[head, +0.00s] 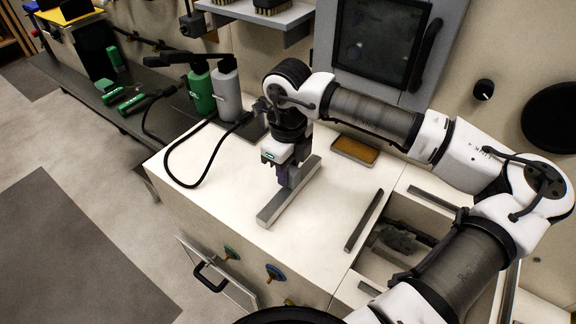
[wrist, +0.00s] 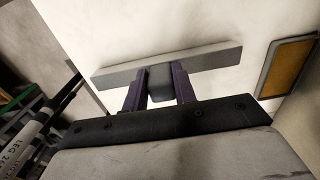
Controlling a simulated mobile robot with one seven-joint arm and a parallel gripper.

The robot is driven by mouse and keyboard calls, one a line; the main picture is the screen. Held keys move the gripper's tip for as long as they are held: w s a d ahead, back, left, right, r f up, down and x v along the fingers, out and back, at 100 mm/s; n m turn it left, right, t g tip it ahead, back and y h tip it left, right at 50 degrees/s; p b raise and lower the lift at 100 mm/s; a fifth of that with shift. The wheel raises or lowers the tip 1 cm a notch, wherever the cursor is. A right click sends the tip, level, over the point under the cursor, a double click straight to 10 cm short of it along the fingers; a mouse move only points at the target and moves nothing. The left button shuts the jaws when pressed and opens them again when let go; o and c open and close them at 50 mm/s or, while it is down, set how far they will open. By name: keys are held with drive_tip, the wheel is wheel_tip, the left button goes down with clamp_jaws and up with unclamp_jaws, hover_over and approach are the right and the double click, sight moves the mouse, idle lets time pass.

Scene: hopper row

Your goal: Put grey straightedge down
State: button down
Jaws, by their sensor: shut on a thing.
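The grey straightedge (head: 272,212) is a long flat-sided bar over the pale counter top (head: 215,185). It runs from the front left towards the back right. In the wrist view the straightedge (wrist: 205,61) shows a short grey grip block (wrist: 160,82) on its middle. My gripper (head: 289,178) points down and is shut on that block; the dark fingers of my gripper (wrist: 160,88) press on both its sides. The bar is at or very near the counter surface; I cannot tell whether it touches.
An amber-filled shallow tray (head: 355,150) lies behind, also in the wrist view (wrist: 287,67). A green bottle (head: 201,92) and a grey bottle (head: 228,92) with a black hose stand at the back left. A dark bar (head: 364,220) lies beside the open bin (head: 375,262) at right.

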drive_tip(key=shift+f+b, duration=0.3)
drive_tip(key=shift+b, duration=0.05)
drive_tip(key=c, duration=1.1)
unclamp_jaws()
drive_tip(key=shift+r, duration=0.1)
drive_tip(key=shift+r+p, duration=0.2)
drive_tip(key=shift+p, duration=0.15)
wheel_tip(320, 180, up, 12)
drive_tip(key=b, duration=0.3)
drive_tip(key=shift+f, duration=0.1)
